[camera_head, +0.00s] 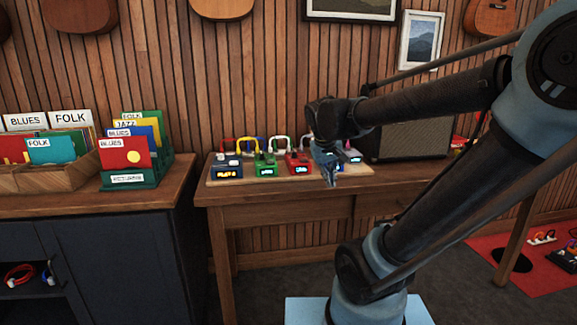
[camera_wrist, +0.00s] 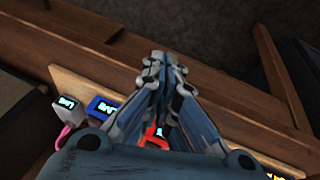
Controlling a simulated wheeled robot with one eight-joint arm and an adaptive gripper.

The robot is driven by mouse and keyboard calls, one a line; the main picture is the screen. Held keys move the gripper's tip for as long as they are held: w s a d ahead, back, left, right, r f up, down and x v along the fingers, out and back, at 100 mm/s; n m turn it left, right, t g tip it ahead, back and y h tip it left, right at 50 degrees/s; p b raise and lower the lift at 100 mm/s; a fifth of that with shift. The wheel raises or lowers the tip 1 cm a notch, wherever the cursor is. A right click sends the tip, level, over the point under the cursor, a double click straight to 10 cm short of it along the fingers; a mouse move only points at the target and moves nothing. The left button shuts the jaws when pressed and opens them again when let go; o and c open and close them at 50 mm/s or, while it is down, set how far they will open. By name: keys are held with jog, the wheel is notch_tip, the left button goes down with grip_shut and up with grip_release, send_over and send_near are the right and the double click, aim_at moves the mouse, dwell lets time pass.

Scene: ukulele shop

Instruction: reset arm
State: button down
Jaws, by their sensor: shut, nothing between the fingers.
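My gripper (camera_head: 329,177) is in front of the pedal board on the wooden desk, pointing down, its fingers closed together and empty. In the wrist view my gripper (camera_wrist: 165,58) also shows with its fingertips together. The arm and gripper hide part of the pedals behind them.
The wooden desk (camera_head: 290,199) carries a pedal board (camera_head: 222,182) with several coloured pedals, among them a green pedal (camera_head: 266,166) and a red pedal (camera_head: 297,163). A dark amplifier (camera_head: 412,139) stands at the right. Record crates (camera_head: 50,180) sit on the left cabinet. Framed pictures hang above.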

jog(key=s+d+f+m+g+y, duration=0.1)
jog(key=s+d+f, duration=0.2)
jog(key=s+f, duration=0.3)
jog(key=s+d+f+m+y, duration=0.1)
jog(key=s+d+f, duration=0.1)
jog(key=s+f, duration=0.4)
jog(key=s, duration=0.3)
jog(key=shift+s+d+m+g, duration=0.3)
jog(key=shift+s+d+g, duration=0.05)
jog(key=shift+d+g, duration=0.05)
jog(key=shift+w+f, duration=0.25)
jog(key=shift+w, duration=0.25)
